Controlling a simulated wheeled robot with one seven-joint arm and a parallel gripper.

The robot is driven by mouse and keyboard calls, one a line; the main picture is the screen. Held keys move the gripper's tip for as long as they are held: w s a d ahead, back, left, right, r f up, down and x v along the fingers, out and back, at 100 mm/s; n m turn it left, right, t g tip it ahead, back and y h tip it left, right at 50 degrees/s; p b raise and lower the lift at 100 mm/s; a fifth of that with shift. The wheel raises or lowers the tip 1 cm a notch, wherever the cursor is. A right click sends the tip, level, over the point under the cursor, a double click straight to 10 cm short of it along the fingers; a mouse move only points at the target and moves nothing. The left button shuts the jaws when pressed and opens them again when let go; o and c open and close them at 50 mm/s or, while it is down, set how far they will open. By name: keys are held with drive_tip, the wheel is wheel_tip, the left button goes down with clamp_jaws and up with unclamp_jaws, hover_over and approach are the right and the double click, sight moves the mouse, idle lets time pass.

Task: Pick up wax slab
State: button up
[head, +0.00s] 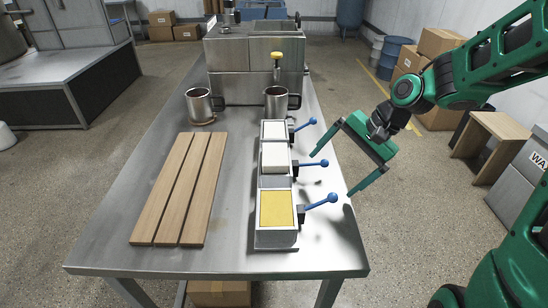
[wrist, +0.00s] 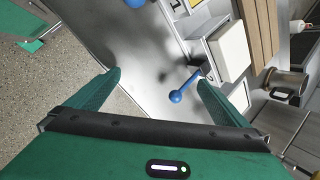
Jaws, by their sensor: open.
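A row of three metal boxes stands on the right side of the table. In the head view the front box (head: 276,239) holds a yellow slab (head: 276,208). The middle box holds a white slab (head: 275,158) and the far box holds another white slab (head: 273,130). I cannot tell for sure which slab is the wax. Each box has a blue-knobbed lever on its right. My gripper (head: 333,173) is open and empty, to the right of the boxes near the table's right edge. In the wrist view a blue lever knob (wrist: 177,97) and a white slab (wrist: 230,50) lie beyond the fingers (wrist: 160,80).
Wooden planks (head: 180,190) lie on the table (head: 110,245) left of the boxes. Two metal mugs, left (head: 200,106) and right (head: 276,103), and a large metal machine (head: 255,72) stand behind. A small wooden table (head: 490,143) and cartons (head: 440,42) are at the right.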

sight(279, 153)
drive_tip(key=w+a+m+y, duration=0.1)
drive_tip(key=m, duration=0.1)
drive_tip(key=w+a+m+y, duration=0.1)
drive_tip(key=y, duration=0.1)
drive_tip(key=w+a+m+g+y, duration=0.1)
drive_tip(key=m, duration=0.1)
drive_tip(key=shift+w+a+r+m, duration=0.1)
drive_tip(key=shift+a+r+m, duration=0.1)
drive_tip(key=shift+r+m, duration=0.15)
drive_tip(key=r+m+y, duration=0.1)
drive_tip(key=w+r+m+y, duration=0.2)
drive_tip(key=m, duration=0.1)
drive_tip(key=shift+a+r+y, duration=0.1)
drive_tip(key=shift+r+y, duration=0.3)
drive_tip(key=shift+a+r, duration=0.1)
drive_tip(key=shift+a, duration=0.05)
drive_tip(key=x, duration=0.5)
drive_tip(key=shift+r+x, duration=0.15)
drive_tip(key=shift+x, duration=1.2)
drive_tip(key=shift+r+x, duration=0.15)
drive_tip(key=shift+x, duration=1.25)
drive_tip(key=shift+w+a, duration=0.1)
drive_tip(key=shift+w, duration=0.1)
drive_tip(key=c, duration=1.3)
